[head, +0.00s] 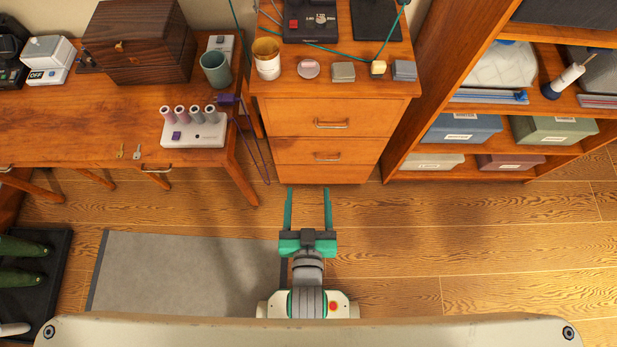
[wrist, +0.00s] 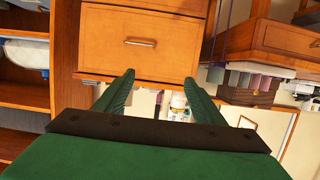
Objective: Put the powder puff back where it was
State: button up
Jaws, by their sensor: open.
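A small round pink item (head: 308,68), which looks like the powder puff, lies flat near the front edge of the drawer cabinet top (head: 272,90). It is too small to be certain. My gripper (head: 308,205) is open and empty, with its two green fingers apart. It is over the floor in front of the cabinet, short of the drawers and well away from the pink item. In the wrist view, the open fingers (wrist: 160,88) point towards a drawer front (wrist: 142,40). The pink item does not show there.
A teal cable (head: 330,47) crosses behind. A desk (head: 75,115) is left, shelving (head: 420,105) right.

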jog(key=f+v, duration=0.1)
jog(key=v, duration=1.1)
jog(key=shift+s+t, duration=0.3)
jog(key=shift+s, duration=0.25)
jog(key=shift+d+r, duration=0.1)
